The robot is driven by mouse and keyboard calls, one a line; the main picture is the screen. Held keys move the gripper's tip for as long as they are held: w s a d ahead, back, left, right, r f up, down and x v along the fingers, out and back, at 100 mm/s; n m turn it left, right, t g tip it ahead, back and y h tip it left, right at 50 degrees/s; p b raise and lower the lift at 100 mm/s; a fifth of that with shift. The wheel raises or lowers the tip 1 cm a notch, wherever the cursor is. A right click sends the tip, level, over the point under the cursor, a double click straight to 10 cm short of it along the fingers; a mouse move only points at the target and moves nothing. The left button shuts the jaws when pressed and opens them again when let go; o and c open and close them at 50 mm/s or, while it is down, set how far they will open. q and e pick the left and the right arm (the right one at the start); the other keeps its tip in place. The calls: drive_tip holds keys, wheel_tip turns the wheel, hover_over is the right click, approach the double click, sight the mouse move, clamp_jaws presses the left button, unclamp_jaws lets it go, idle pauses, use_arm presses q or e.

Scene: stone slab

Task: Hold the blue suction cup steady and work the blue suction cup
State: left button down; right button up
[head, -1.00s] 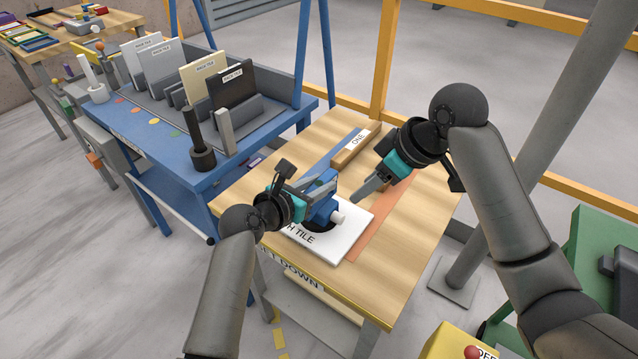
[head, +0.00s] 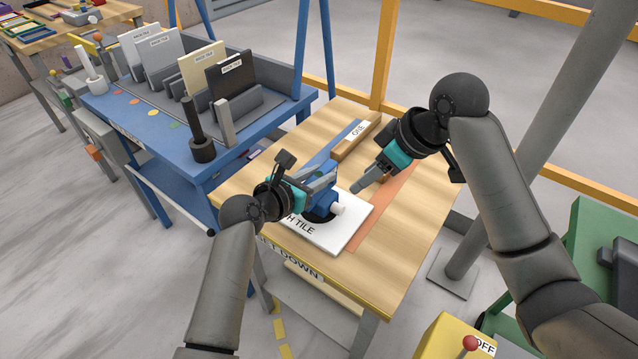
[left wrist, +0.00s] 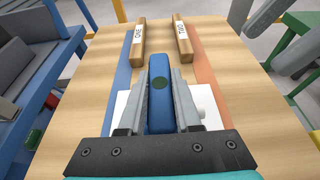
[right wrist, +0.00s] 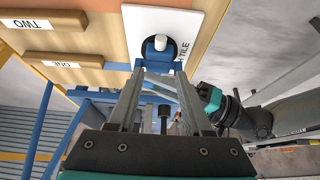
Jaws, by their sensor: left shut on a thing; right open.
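The blue suction cup (head: 318,204) stands on a white tile (head: 318,238) lettered "TILE" on the wooden table. Its dark round base rests on the tile and a white knob (head: 338,209) sticks out at its right side. My left gripper (head: 318,183) is shut on the blue handle, which shows between its fingers in the left wrist view (left wrist: 160,95). My right gripper (head: 360,188) is open and empty, just above and right of the knob, apart from it. In the right wrist view the suction cup (right wrist: 157,54) and knob lie beyond the fingers.
Wooden bars marked "ONE" (left wrist: 138,42) and "TWO" (left wrist: 183,40) lie at the table's far side, by a blue strip and an orange strip (head: 385,205). A blue rack table (head: 150,120) with upright tiles stands to the left. A yellow box with a red knob (head: 470,343) is at the front right.

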drive_tip(key=shift+d+f+m, duration=0.15)
drive_tip(key=shift+m, duration=0.15)
drive_tip(key=shift+c, duration=1.4)
drive_tip(key=m, duration=0.1)
drive_tip(key=s+d+f+m, duration=0.1)
drive_tip(key=f+m+y, duration=0.1)
drive_tip(key=m, duration=0.1)
drive_tip(key=shift+s+d, duration=0.25)
drive_tip(key=shift+d, duration=0.15)
drive_tip(key=c, duration=0.4)
drive_tip(key=s+d+m, duration=0.1)
drive_tip(key=m, duration=0.2)
drive_tip(key=s+d+f+m+t+y, duration=0.1)
drive_tip(key=m, duration=0.2)
drive_tip(key=s+d+m, duration=0.1)
drive_tip(key=d+m, duration=0.1)
drive_tip(key=m, duration=0.1)
drive_tip(key=shift+d+f+t+y, duration=0.1)
drive_tip(key=shift+f+t+y, duration=0.2)
drive_tip(key=shift+f, duration=0.1)
clamp_jaws()
drive_tip(key=m, duration=0.1)
drive_tip(key=d+m, duration=0.1)
drive_tip(key=m, duration=0.1)
drive_tip(key=s+m, duration=0.1)
drive_tip(key=shift+s+d+t, duration=0.1)
drive_tip(key=shift+d+t, duration=0.2)
drive_tip(key=shift+d, duration=0.05)
